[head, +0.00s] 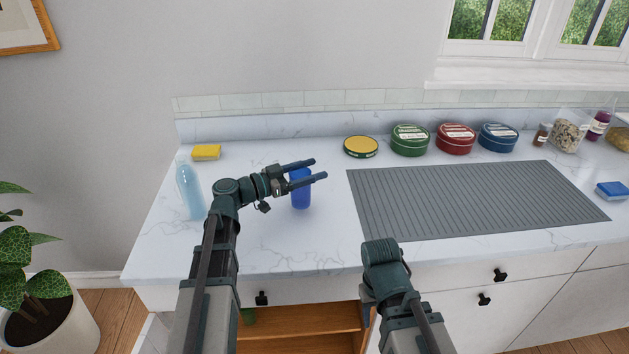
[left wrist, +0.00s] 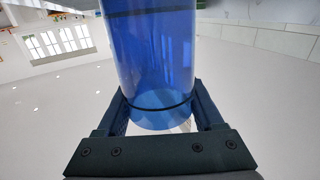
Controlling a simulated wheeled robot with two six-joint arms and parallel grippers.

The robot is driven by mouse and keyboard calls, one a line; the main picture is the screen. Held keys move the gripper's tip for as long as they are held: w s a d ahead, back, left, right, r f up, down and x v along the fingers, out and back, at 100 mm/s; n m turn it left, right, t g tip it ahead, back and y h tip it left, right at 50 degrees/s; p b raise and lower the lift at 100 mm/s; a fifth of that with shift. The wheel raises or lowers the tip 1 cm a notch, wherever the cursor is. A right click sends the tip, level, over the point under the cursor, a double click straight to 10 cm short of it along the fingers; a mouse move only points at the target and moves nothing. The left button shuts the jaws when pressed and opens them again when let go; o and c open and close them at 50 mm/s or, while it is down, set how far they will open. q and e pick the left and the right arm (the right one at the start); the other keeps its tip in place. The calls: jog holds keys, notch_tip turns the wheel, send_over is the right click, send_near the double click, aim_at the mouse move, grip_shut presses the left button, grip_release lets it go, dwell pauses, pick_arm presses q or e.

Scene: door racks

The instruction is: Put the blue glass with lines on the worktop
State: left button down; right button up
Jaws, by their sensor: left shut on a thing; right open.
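The blue glass (head: 300,193) is over the left part of the pale marbled worktop (head: 270,245), roughly upright. I cannot tell whether its base touches the surface. My left gripper (head: 318,169) is shut on the glass, with one finger on each side. In the left wrist view the see-through blue glass (left wrist: 155,55) shows thin dark lines around it and sits between the fingers of my left gripper (left wrist: 160,115). My right arm is bent low at the worktop's front edge, and its gripper is hidden from view.
A clear blue bottle (head: 189,188) and yellow sponge (head: 206,152) stand left. A ribbed grey mat (head: 470,200) lies right. Behind it are round tins (head: 410,140), jars and a yellow-topped tin (head: 361,146). An open wooden compartment (head: 300,325) is below. The worktop around the glass is clear.

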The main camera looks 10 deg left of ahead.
pick_arm(q)
notch_tip(320, 180, down, 2)
jog(key=shift+s+f+b, duration=0.1)
jog(key=shift+s+b, duration=0.05)
jog(key=shift+b, duration=0.4)
pick_arm(e)
jog(key=shift+d+f, duration=0.2)
jog(key=shift+f, duration=0.4)
jog(key=shift+d+f, duration=0.2)
jog(key=shift+f, duration=0.35)
pick_arm(q)
jog(key=shift+f, duration=0.1)
pick_arm(e)
jog(key=shift+f, duration=0.1)
pick_arm(q)
jog(key=shift+d+f, duration=0.1)
jog(key=shift+f, duration=0.05)
grip_release()
